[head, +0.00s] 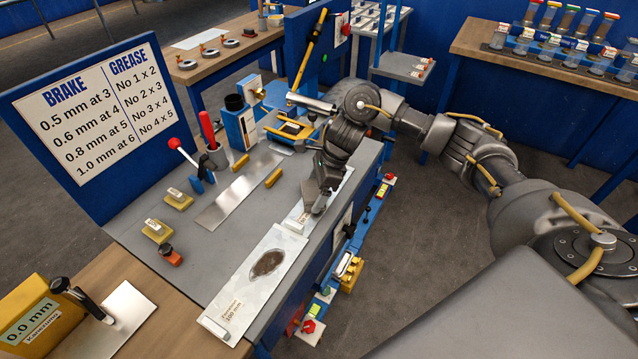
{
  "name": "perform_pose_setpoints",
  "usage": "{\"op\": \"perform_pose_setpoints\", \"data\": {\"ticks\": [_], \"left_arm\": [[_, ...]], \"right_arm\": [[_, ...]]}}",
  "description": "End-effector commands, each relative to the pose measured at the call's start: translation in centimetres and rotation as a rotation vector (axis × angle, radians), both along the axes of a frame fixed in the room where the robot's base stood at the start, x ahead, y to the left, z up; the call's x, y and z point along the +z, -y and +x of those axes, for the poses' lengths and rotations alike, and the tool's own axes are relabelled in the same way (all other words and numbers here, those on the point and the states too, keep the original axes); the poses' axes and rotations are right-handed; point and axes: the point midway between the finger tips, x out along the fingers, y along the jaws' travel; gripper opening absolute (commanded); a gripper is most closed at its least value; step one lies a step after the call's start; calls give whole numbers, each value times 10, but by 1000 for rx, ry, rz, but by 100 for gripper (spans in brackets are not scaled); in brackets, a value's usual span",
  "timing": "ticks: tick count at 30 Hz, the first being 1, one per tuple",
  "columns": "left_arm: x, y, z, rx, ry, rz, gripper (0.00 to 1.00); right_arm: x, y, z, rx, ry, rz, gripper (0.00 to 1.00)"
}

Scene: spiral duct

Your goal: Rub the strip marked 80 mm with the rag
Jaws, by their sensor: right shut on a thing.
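My right gripper (320,192) points down over the bench's right side and is shut on a small grey thing that looks like the rag, mostly hidden by the fingers. It is at a pale strip (297,217) whose small label is too small to read and whose far part is partly covered by the gripper. I cannot tell if the rag touches the strip. Nearer lies a larger pale strip (278,290) with a dark brown stain and a label reading 100 mm. I see no readable 80 mm mark. My left gripper is not in view.
The grey bench (150,240) carries a bare metal sheet (238,190), yellow blocks (178,200) and a red-handled tool (208,130). A blue sign (98,115) stands at the left. A yellow box (38,315) reads 0.0 mm. Blue fittings line the bench's right edge.

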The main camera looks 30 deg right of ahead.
Motion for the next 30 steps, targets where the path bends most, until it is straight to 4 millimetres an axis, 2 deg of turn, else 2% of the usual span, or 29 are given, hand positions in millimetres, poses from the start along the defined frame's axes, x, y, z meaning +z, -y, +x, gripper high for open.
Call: {"op": "perform_pose_setpoints", "data": {"ticks": [14,30], "left_arm": [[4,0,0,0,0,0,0],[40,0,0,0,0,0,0]], "right_arm": [[6,-1,0,0,1,1,68],[60,-1,0,1,2,0,68]]}}
